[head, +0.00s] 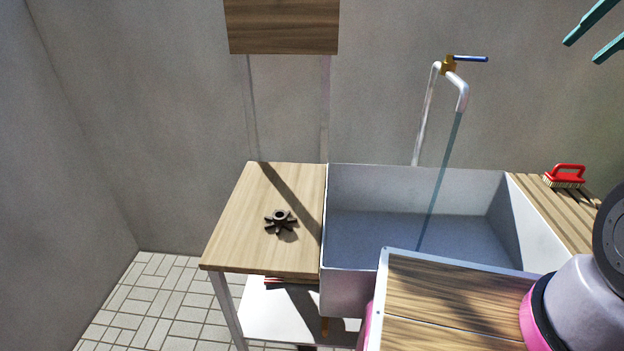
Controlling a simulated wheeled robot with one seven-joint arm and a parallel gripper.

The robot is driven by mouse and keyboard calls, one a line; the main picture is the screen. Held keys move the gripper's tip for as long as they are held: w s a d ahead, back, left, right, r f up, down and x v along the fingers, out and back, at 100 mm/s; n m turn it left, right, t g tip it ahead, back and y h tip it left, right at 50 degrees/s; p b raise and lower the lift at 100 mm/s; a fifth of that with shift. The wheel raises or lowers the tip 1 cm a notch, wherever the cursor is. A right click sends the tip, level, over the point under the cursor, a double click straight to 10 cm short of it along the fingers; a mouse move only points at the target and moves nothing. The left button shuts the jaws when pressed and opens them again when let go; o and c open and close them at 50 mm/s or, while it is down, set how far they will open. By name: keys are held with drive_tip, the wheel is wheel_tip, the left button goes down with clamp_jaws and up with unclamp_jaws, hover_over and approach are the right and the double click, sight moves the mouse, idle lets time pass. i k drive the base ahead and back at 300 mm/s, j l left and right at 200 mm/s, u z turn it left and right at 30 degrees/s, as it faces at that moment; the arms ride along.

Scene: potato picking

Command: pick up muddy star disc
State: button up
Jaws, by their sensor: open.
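The muddy star disc (281,222) is a dark brown, star-shaped piece with several points and a raised round hub. It lies flat on the wooden counter (265,255) to the left of the sink. My gripper (583,51) shows only in part at the top right corner as two teal fingers. They are apart with nothing seen between them. The gripper is high up and far to the right of the disc, not touching it.
A white sink (345,180) adjoins the counter. A tap (449,66) with a blue handle stands behind it, a bluish stream below its spout. A red brush (566,175) lies on the right-hand slats. A wooden board (282,28) hangs above the counter's back edge.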

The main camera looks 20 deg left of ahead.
sight(280, 220)
drive_tip(key=l+u, duration=0.2)
drive_tip(key=u, duration=0.15)
drive_tip(key=l+u, duration=0.2)
drive_tip(key=u, duration=0.15)
drive_tip(key=k+l+u, duration=0.1)
drive_tip(key=u, duration=0.25)
